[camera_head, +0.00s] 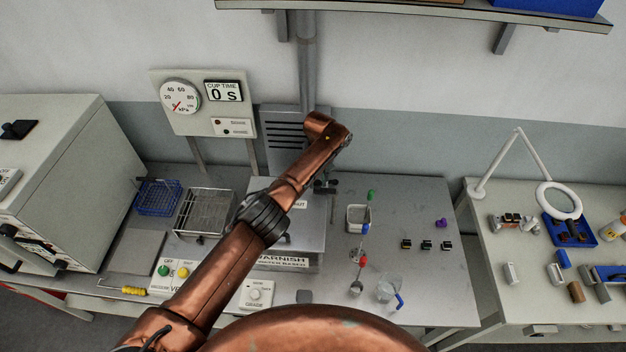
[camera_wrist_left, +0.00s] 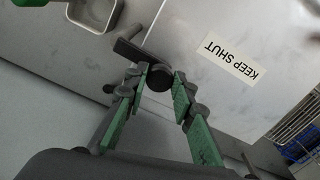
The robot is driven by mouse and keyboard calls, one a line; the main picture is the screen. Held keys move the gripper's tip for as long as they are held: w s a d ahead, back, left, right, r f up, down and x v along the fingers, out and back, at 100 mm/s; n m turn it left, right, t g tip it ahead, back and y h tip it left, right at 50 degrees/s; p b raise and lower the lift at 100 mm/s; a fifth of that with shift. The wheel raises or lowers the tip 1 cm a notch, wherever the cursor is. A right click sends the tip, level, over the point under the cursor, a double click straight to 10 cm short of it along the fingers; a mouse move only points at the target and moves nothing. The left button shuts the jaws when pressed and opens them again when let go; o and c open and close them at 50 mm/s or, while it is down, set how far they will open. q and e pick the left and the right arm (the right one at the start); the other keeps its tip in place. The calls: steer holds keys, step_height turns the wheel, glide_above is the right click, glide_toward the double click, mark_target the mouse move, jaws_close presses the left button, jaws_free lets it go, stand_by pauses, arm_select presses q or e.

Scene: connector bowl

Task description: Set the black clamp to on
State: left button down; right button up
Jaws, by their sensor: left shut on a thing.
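The black clamp (camera_wrist_left: 135,52) shows in the left wrist view as a dark bar with a round black knob, beside the edge of a pale lid labelled KEEP SHUT (camera_wrist_left: 229,64). My left gripper (camera_wrist_left: 162,82) has its green-padded fingers on both sides of the knob and is shut on it. In the head view my copper left arm reaches over the varnish tank, and my left gripper (camera_head: 326,186) is a small dark shape at the tank's far right corner. There the clamp cannot be told apart from the gripper. My right gripper is not in view.
A grey cup (camera_head: 358,218) stands right of the tank, with a beaker (camera_head: 388,288) nearer the front. A wire basket (camera_head: 205,212) and blue rack (camera_head: 158,197) stand left. A gauge panel (camera_head: 203,103) rises behind. Small black-topped blocks (camera_head: 426,245) lie on open bench at right.

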mark_target(318, 183)
arm_select(q)
steer(key=shift+r, duration=0.1)
stand_by(0.5)
steer(key=c, duration=1.6)
jaws_free()
steer(key=shift+s, duration=0.15)
step_height(318, 183, up, 12)
steer(key=shift+f, duration=0.1)
